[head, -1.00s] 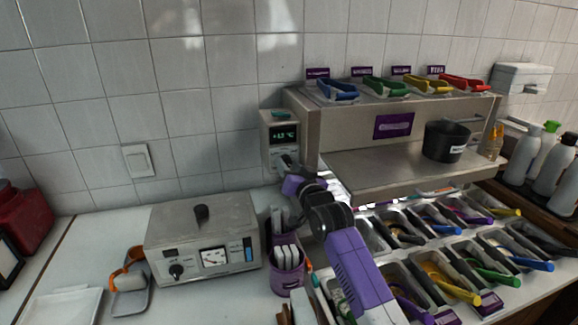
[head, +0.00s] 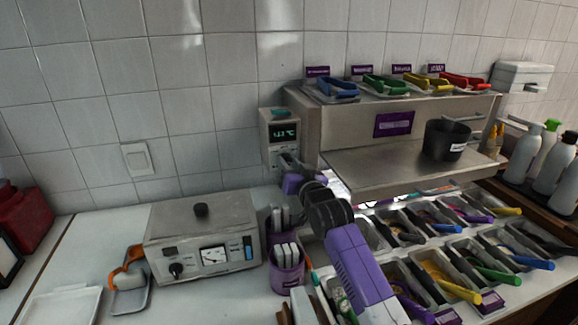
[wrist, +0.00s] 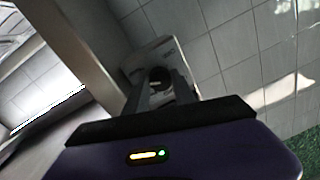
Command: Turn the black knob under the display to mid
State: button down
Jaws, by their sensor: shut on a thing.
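A pale control box (head: 267,128) with a lit green temperature display (head: 284,133) is fixed on the wall, left of the steel shelf unit. The display digits are too small to read surely. In the wrist view the black knob (wrist: 159,77) sits on the pale box face (wrist: 150,60), between my fingertips. My gripper (wrist: 160,84) is shut on the knob, with one finger on each side. In the head view my gripper (head: 283,160) reaches the box just under the display and hides the knob there. The knob's pointer and any marks around it cannot be made out.
The steel shelf (head: 350,180) stands close to the right of my gripper. Below are purple cups (head: 287,278) and several topping bins with coloured handles. A metal appliance (head: 170,225) with another black knob (head: 176,270) stands left on the counter.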

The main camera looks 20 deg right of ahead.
jog(key=n+b, duration=0.1)
jog(key=n, duration=0.9)
jog(key=shift+r+g+h, duration=0.15)
jog(key=shift+g+h, duration=0.15)
jog(key=n+h+p, duration=0.1)
jog(key=n, duration=0.4)
jog(key=shift+a+p, duration=0.1)
jog(key=shift+p, duration=0.2)
jog(key=n+p, duration=0.1)
jog(key=n, duration=0.3)
jog(key=shift+a+n+h, duration=0.1)
jog(key=shift+n+h, duration=0.2)
jog(key=c, duration=1.3)
grip_release()
jog(key=shift+s, duration=0.1)
